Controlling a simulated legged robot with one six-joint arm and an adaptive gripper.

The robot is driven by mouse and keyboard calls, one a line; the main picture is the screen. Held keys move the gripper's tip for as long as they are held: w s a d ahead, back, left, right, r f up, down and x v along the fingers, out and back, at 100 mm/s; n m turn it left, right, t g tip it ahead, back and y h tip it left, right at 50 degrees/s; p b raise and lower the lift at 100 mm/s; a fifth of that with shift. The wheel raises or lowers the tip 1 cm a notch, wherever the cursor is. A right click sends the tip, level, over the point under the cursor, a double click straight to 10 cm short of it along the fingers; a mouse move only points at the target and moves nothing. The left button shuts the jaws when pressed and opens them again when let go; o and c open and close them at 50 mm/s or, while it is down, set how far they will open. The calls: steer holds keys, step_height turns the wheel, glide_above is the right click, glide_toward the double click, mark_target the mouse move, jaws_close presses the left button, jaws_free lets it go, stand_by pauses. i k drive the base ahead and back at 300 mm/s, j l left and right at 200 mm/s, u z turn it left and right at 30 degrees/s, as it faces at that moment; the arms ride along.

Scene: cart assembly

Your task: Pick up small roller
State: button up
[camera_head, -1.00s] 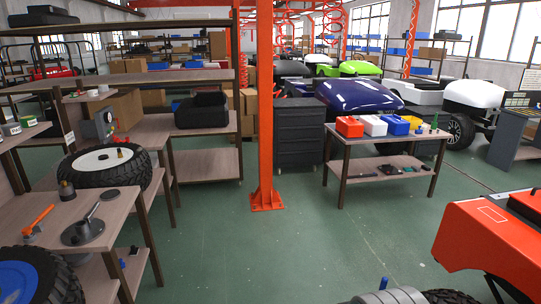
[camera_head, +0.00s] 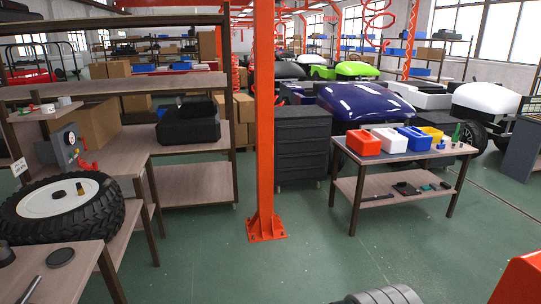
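I cannot make out a small roller for certain. Small dark parts (camera_head: 407,188) lie on the lower shelf of the workbench (camera_head: 345,190) at the right, too small to identify. A green item (camera_head: 456,133) and a small blue item (camera_head: 441,143) are on its top. On the left table are a dark round disc (camera_head: 61,257) and a rod-like piece (camera_head: 30,290). A grey ribbed cylinder, which looks like part of my arm, shows at the bottom edge. My gripper is not in view.
Red (camera_head: 363,143), white (camera_head: 389,140), blue (camera_head: 414,138) and yellow (camera_head: 432,134) bins stand on the workbench. An orange post (camera_head: 265,130) stands left of it. A tyred wheel (camera_head: 112,208) lies at left. An orange body panel (camera_head: 522,282) is at lower right. The green floor ahead is clear.

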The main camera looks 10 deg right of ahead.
mark_target(442, 145)
steer(key=i+z, duration=0.2)
steer(key=i, duration=0.5)
steer(key=i+j+z, duration=0.2)
steer(key=i, duration=0.55)
steer(key=i+l+z, duration=0.15)
steer(key=i+z, duration=0.8)
steer(key=i+j+z, duration=0.25)
steer(key=i+z, duration=0.2)
steer(key=i+l+z, duration=0.15)
steer(key=i+z, duration=0.3)
steer(key=i, duration=0.35)
steer(key=i+j+z, duration=0.15)
steer(key=i+z, duration=0.3)
steer(key=i, duration=1.8)
steer(key=i+u, duration=0.3)
steer(key=i, duration=0.25)
steer(key=i+l+u, duration=0.35)
steer(key=i, duration=0.15)
steer(key=i+u, duration=0.15)
steer(key=u, duration=0.25)
steer(key=i+u, duration=0.15)
steer(key=u, duration=0.2)
steer(key=i+u, duration=0.15)
steer(key=u, duration=0.25)
steer(key=i+l+u, duration=0.1)
steer(key=u, duration=0.3)
steer(key=i+l+u, duration=0.1)
steer(key=u, duration=0.15)
steer(key=i+l+u, duration=0.1)
steer(key=i+u, duration=0.15)
